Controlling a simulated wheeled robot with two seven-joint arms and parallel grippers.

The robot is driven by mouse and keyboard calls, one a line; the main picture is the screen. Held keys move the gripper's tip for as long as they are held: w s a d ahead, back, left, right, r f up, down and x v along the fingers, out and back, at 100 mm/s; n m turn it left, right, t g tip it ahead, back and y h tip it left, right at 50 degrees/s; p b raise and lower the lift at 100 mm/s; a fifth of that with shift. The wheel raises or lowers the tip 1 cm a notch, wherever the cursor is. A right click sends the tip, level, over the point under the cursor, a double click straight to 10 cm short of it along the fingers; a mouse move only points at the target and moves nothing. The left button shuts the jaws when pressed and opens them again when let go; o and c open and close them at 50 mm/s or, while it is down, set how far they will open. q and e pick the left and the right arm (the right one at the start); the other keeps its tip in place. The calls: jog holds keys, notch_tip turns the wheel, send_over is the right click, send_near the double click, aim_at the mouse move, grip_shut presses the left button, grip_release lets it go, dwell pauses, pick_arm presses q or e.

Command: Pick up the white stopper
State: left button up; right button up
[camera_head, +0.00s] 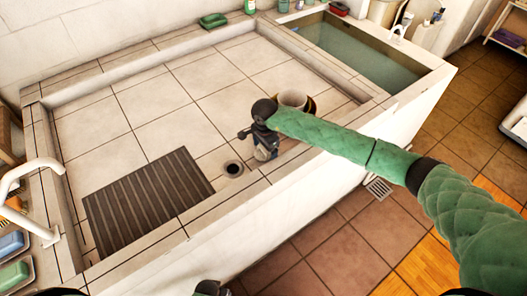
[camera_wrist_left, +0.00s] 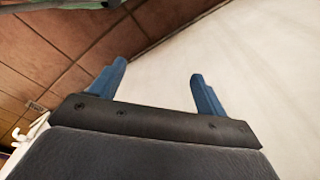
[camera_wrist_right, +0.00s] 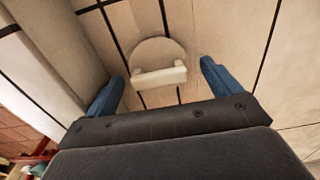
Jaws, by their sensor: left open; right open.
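The white stopper (camera_wrist_right: 158,55), a pale disc with a bar-shaped handle, lies on the tiled basin floor in the right wrist view. My right gripper (camera_wrist_right: 162,72) is open above it, and the stopper shows between the two blue fingers, not gripped. In the head view my right gripper (camera_head: 263,145) points down over the basin floor near the front wall and mostly hides the stopper. My left gripper (camera_wrist_left: 158,69) is open and empty beside a plain white surface in the left wrist view; its fingers are not clear in the head view.
A dark drain hole (camera_head: 233,169) is just left of my right gripper. A brown slatted mat (camera_head: 148,200) lies at the left of the basin. A white cup (camera_head: 293,98) stands behind my right arm. A green soap dish (camera_head: 213,20) sits on the back ledge. The basin's middle is clear.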

jog(key=c, duration=1.1)
jog(key=shift+o, duration=0.2)
jog(key=shift+r, duration=0.1)
